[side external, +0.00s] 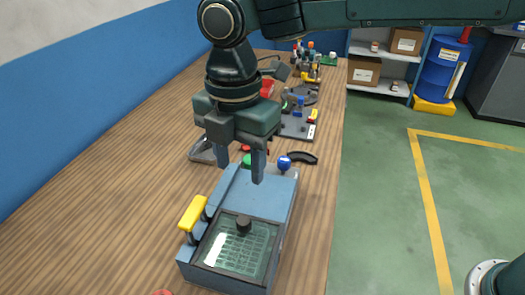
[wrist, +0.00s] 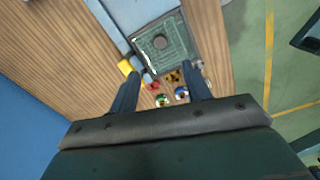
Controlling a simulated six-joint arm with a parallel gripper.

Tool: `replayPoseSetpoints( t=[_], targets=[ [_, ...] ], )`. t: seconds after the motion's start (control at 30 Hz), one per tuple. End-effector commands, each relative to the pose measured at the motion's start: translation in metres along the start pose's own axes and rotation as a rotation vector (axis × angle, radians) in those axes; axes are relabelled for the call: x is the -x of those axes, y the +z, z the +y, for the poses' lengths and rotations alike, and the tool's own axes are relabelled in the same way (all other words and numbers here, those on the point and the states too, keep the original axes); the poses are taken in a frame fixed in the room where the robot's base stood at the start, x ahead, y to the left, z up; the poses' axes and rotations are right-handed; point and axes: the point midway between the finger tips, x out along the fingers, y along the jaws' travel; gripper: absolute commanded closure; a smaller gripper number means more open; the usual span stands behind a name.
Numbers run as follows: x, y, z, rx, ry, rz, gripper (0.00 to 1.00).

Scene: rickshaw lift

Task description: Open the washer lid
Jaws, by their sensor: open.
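The washer (side external: 278,197) is a blue-grey box on the wooden bench. Its glass lid (side external: 222,257) lies flat over the front part, with a black knob (side external: 243,223) on it; a grid shows through the glass. A yellow handle (side external: 193,213) is at the washer's left side. The lid (wrist: 179,28) and its knob (wrist: 160,42) also show in the wrist view, beyond the fingertips. My gripper (side external: 241,168) is open and empty, pointing down above the washer's rear end, apart from the knob. It also shows in the wrist view (wrist: 162,88).
A blue ball-topped knob (side external: 285,163) and a green button (side external: 247,160) are close to my fingers. A black curved part (side external: 302,157) lies behind the washer. More fixtures stand farther along the bench; bare wood (side external: 120,190) is at left.

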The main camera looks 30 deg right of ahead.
Motion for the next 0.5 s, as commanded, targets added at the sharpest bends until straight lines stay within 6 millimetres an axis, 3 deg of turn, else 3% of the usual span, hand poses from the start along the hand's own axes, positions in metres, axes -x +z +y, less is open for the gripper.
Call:
replayPoseSetpoints(
  t=[0.27, 0.5],
  targets=[
    [-0.024, 0.0, -0.001, -0.002, -0.004, -0.001, 0.52],
    [-0.06, 0.001, -0.001, -0.002, -0.005, -0.001, 0.52]
  ],
)
